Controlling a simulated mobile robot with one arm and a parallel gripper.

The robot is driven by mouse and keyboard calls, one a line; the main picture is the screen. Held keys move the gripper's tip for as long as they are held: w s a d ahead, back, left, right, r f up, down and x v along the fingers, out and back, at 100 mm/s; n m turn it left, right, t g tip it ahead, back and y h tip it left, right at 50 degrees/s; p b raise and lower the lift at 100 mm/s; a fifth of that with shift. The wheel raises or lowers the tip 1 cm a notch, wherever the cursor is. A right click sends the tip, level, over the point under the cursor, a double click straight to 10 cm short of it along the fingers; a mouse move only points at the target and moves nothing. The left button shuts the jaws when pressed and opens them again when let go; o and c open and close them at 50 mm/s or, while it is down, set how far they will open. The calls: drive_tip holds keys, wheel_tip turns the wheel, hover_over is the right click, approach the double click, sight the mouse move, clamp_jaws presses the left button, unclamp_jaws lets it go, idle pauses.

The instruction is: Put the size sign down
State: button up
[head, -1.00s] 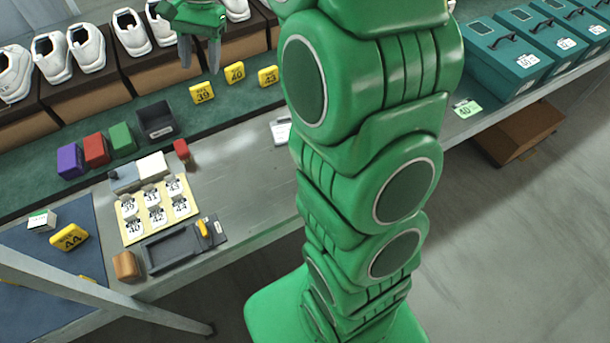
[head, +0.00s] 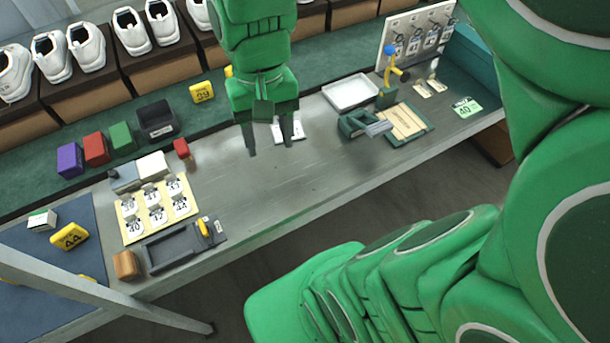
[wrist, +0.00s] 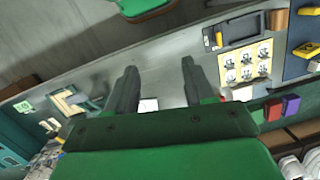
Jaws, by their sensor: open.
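My gripper (head: 268,147) is open and hangs over the bare grey worktop, with nothing between its fingers. The wrist view also shows the two fingers (wrist: 159,75) apart and empty. A yellow size sign marked 39 (head: 202,92) stands on the green strip in front of the shoe boxes, left of my gripper. Another yellow sign (head: 228,71) there is mostly hidden by my arm. A yellow sign marked 44 (head: 70,236) lies on the blue mat (head: 35,270) at the left; it shows in the wrist view too (wrist: 306,50).
A white card (head: 290,131) lies behind my fingers. A card of numbered tags (head: 127,212) and a dark tray (head: 172,249) are left. A white tray (head: 351,92), a green tool (head: 362,126) and a hook board (head: 388,40) are right. The middle worktop is clear.

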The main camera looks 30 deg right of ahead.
drive_tip(key=s+d+f+n, duration=0.1)
drive_tip(key=s+d+f, duration=0.1)
drive_tip(key=s, duration=0.7)
drive_tip(key=shift+f+n+h, duration=0.2)
drive_tip(key=shift+n+h, duration=0.2)
drive_tip(key=shift+w, duration=0.15)
